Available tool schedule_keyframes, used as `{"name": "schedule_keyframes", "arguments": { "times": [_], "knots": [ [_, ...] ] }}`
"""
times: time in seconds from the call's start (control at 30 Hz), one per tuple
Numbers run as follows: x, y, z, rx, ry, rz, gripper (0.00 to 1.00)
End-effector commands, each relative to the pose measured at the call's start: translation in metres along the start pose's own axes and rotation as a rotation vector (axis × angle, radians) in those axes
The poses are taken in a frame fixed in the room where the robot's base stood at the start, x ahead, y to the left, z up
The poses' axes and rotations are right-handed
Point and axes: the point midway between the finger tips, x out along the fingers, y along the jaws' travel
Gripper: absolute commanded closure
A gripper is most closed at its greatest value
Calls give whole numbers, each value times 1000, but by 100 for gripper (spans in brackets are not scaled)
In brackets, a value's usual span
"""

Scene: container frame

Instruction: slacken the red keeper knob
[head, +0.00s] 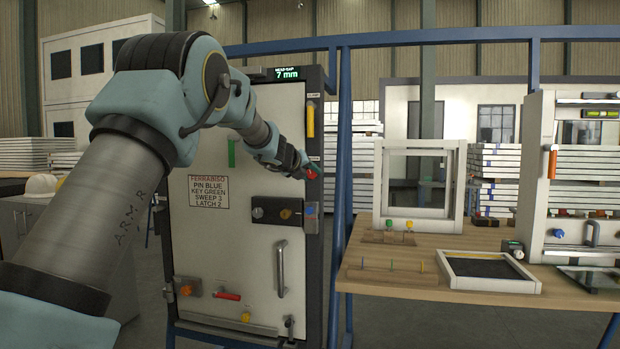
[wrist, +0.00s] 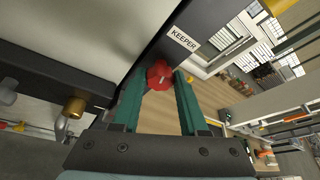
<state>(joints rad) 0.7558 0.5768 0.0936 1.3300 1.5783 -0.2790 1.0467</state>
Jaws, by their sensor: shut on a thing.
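The red keeper knob (head: 311,172) sits on the right edge of the door panel (head: 225,255) in the head view, below a yellow handle. In the wrist view the red knob (wrist: 160,75) is a lobed disc beside a white KEEPER label (wrist: 184,39). My gripper (wrist: 161,82) has its two green fingers on either side of the knob and is shut on it. In the head view my gripper (head: 303,167) reaches the knob from the left, and my arm hides part of the panel's upper area.
A dark latch plate (head: 275,210) and a grey pull handle (head: 281,268) project from the panel below my gripper. A yellow handle (head: 310,120) stands above the knob. A wooden bench (head: 390,278) with frames and trays lies to the right. A display (head: 286,73) reads 7 mm.

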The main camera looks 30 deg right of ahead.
Motion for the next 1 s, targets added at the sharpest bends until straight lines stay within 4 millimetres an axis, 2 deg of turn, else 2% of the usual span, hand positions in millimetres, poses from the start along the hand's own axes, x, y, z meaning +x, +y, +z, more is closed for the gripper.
{"name": "schedule_keyframes", "arguments": {
  "times": [1.0],
  "knots": [
    [2,7,-6,-889,0,-367,100]
  ]
}}
